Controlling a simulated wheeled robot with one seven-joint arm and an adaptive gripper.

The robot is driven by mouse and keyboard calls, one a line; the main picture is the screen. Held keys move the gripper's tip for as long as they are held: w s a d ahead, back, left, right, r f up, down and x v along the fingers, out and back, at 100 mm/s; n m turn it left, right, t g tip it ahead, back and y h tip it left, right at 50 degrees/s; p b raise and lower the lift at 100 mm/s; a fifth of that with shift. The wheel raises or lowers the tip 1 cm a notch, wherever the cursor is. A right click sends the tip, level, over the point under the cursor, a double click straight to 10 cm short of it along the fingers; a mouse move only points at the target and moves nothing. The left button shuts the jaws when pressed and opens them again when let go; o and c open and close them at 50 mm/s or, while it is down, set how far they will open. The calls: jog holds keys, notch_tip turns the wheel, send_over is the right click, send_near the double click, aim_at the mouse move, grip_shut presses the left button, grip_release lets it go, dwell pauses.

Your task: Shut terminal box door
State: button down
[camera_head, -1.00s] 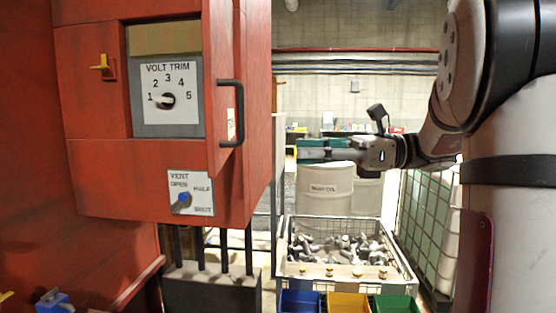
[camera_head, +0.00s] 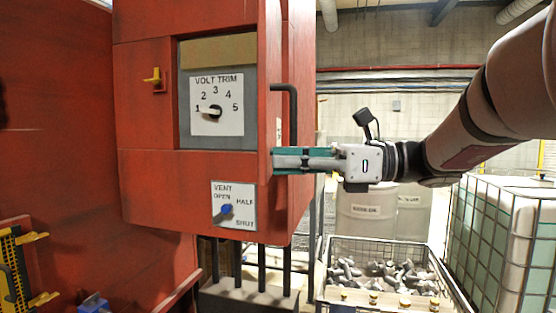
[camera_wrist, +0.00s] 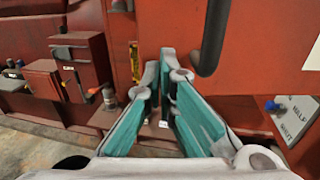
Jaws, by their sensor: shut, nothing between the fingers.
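The red terminal box (camera_head: 150,100) fills the left half of the head view. Its door (camera_head: 269,90) shows nearly edge-on at the box's right side, standing out from the front. A black bar handle (camera_head: 293,108) is on the door's right-hand face. In the wrist view the door is a red panel (camera_wrist: 165,25) with the handle (camera_wrist: 212,40) at upper right. My gripper (camera_head: 279,160) is shut and empty, its teal fingers level, tips at the door edge just below the handle. The wrist view shows the fingertips (camera_wrist: 168,68) below the panel; I cannot tell whether they touch.
A VOLT TRIM dial (camera_head: 216,111) sits in the box's recess, with a blue VENT knob (camera_head: 225,210) below. A wire basket of metal parts (camera_head: 385,262) stands behind at lower right. A caged white tank (camera_head: 510,235) is at far right.

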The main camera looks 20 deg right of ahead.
jog(key=shift+a, duration=0.25)
